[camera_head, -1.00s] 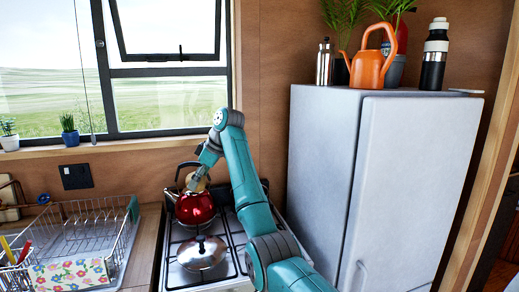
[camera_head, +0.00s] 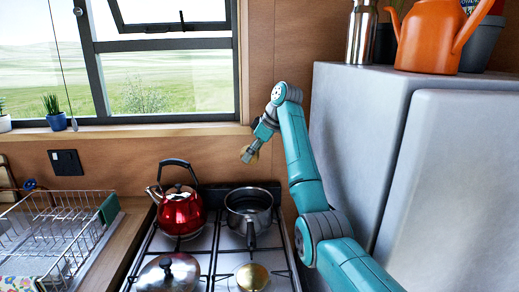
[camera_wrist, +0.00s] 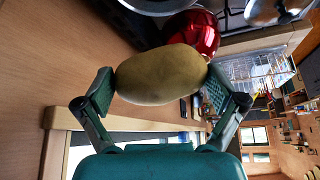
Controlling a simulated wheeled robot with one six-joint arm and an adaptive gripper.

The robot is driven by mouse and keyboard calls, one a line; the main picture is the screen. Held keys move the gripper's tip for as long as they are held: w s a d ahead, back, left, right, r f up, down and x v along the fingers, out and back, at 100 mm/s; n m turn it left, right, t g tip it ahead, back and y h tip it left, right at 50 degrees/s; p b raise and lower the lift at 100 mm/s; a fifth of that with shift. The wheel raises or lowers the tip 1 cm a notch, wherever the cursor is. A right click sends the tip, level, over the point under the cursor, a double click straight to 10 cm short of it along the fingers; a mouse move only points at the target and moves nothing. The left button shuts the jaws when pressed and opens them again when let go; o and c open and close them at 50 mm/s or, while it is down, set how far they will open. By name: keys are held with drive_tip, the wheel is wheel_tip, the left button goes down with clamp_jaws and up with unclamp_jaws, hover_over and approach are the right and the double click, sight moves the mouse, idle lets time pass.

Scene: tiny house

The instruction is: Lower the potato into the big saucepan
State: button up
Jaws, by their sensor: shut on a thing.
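My gripper (camera_head: 256,146) is shut on a potato (camera_wrist: 160,75), with one finger pad on each end of it. The potato is yellow-brown and oval. In the head view it is small and partly hidden by the fingers, held well above the stove's back right. An open grey saucepan (camera_head: 235,222) with a long handle stands below it on the back right burner. A wider silver pan with a lid (camera_head: 167,272) stands at the front left. I cannot tell by label which is the big saucepan.
A red kettle (camera_head: 181,212) stands left of the open saucepan. A small brass-coloured pot (camera_head: 252,277) is at the front right of the stove. A dish rack (camera_head: 60,235) is on the left counter. The grey fridge (camera_head: 365,130) rises close on the right.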

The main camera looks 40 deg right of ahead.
wheel_tip(320, 180, down, 10)
drive_tip(key=shift+r, duration=0.25)
idle(0.9)
drive_tip(key=shift+f, duration=4.9)
drive_tip(key=shift+f, duration=2.25)
